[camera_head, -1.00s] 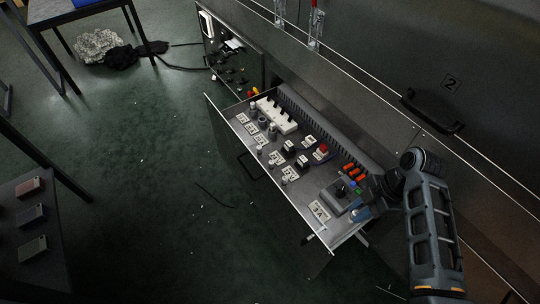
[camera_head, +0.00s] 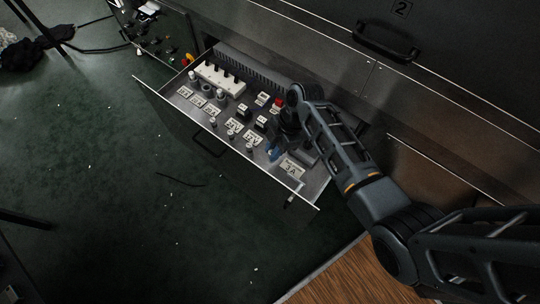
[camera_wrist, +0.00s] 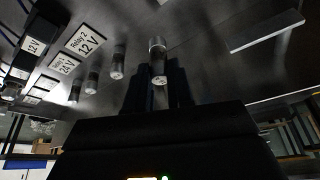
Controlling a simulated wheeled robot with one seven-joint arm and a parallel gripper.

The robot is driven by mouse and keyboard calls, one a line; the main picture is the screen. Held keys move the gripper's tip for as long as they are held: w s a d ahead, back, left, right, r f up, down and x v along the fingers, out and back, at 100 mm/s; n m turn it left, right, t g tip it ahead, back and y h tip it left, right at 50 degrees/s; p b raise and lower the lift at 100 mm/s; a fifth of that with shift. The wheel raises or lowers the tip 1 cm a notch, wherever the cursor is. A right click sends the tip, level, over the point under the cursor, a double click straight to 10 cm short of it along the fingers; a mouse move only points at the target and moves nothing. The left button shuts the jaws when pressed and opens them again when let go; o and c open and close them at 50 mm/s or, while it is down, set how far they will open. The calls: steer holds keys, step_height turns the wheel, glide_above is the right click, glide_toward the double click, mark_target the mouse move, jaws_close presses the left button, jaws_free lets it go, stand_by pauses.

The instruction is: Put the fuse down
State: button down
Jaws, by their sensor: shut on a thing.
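My gripper (camera_head: 274,152) is over the right part of the open drawer (camera_head: 317,192), in front of the row of small parts. In the wrist view, my gripper (camera_wrist: 160,88) is shut on a small cylindrical fuse (camera_wrist: 158,65) with metal-looking ends. The fuse sticks out beyond the dark fingers. Whether its end touches the drawer floor I cannot tell. Several similar small cylinders, one of them here (camera_wrist: 118,62), stand in a row beside it. In the head view the held fuse is not distinguishable.
White labels (camera_wrist: 87,39) reading Relay and voltages lie near the cylinders. A white socket block (camera_head: 220,79) stands at the drawer's far left. A label (camera_head: 292,168) lies right of my gripper. A cabinet handle (camera_head: 388,43) juts out above. Dark green floor is open at left.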

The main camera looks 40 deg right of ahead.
steer(key=shift+w+a+f, duration=0.2)
steer(key=shift+a+f, duration=0.2)
steer(key=shift+f, duration=0.05)
steer(key=shift+f+b, duration=0.45)
steer(key=shift+f, duration=1.4)
steer(key=shift+f, duration=0.1)
steer(key=c, duration=1)
jaws_free()
steer(key=p+v, duration=0.2)
steer(key=v, duration=1)
